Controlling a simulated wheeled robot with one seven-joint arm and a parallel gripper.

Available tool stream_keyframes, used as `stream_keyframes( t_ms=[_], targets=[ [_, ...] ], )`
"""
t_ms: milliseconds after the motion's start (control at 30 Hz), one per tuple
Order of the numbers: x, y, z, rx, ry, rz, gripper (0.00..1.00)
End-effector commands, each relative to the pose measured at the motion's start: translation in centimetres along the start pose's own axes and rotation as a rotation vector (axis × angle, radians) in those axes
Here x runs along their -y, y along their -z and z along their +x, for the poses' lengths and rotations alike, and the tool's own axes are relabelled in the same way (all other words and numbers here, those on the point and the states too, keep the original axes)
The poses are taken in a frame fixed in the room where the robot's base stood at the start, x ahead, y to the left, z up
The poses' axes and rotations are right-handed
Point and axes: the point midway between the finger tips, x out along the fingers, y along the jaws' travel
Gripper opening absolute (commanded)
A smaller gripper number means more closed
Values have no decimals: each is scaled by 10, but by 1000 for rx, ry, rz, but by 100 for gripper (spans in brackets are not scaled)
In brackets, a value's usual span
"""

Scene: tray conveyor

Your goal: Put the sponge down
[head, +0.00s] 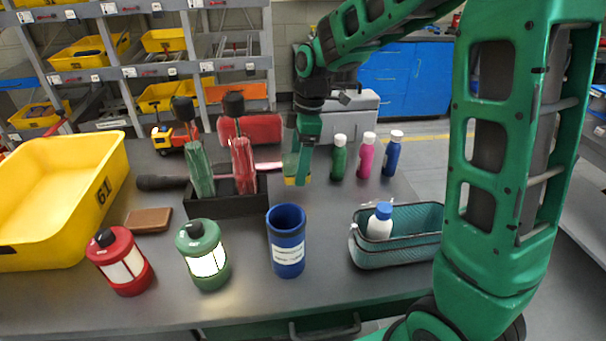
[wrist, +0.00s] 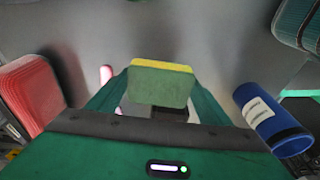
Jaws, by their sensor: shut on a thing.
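The sponge (head: 290,170) is green and yellow. In the head view it hangs at the end of my arm over the grey table, between the black holder and the small bottles. My gripper (head: 300,163) is pointed down and shut on it, partly covering it. In the wrist view the sponge (wrist: 160,86) sits between the two green fingers of my gripper (wrist: 158,100), green face towards the camera with a yellow edge on top. I cannot tell whether its lower edge touches the table.
A blue cup (head: 287,245) is in front. Green, pink (head: 366,157) and blue bottles stand right. A teal basket (head: 400,250) holds a white bottle. A red case (head: 250,129) is behind.

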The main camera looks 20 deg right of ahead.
Motion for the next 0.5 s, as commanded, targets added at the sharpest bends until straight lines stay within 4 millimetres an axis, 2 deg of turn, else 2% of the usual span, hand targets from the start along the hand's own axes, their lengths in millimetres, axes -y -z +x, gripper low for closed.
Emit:
stream_keyframes(
  t_ms=[200, 500],
  targets=[
    [-29, -22, 18, 0, 2, 1, 44],
    [-36, -29, 33, 1, 3, 1, 44]
  ],
)
